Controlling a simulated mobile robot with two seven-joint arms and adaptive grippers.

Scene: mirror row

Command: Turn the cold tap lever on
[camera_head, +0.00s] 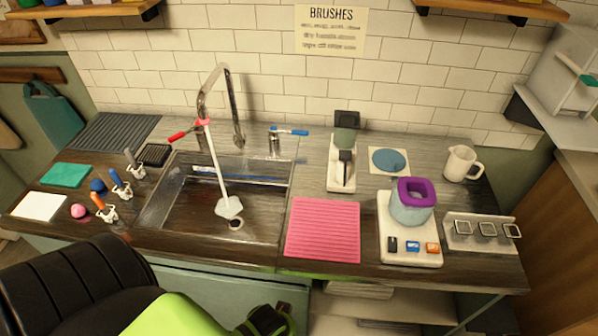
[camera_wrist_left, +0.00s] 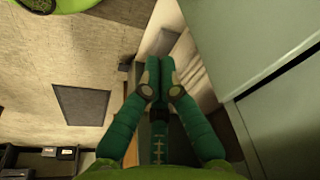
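The cold tap lever (camera_head: 290,132) is blue and sits on a short chrome post behind the sink's right rear corner. It points to the right, roughly level. A red lever (camera_head: 178,137) is on the left side, near the tall chrome spout (camera_head: 215,85). No gripper is near either lever. My left arm crosses the lower left of the head view, in front of the counter, well short of the taps. In the left wrist view my left gripper (camera_wrist_left: 160,68) has its green fingers together with nothing visible between them. My right gripper is in no view.
Farther right stand a scale with a purple-rimmed jar (camera_head: 410,200) and a white jug (camera_head: 462,163). Small brushes (camera_head: 105,207) stand left of the sink.

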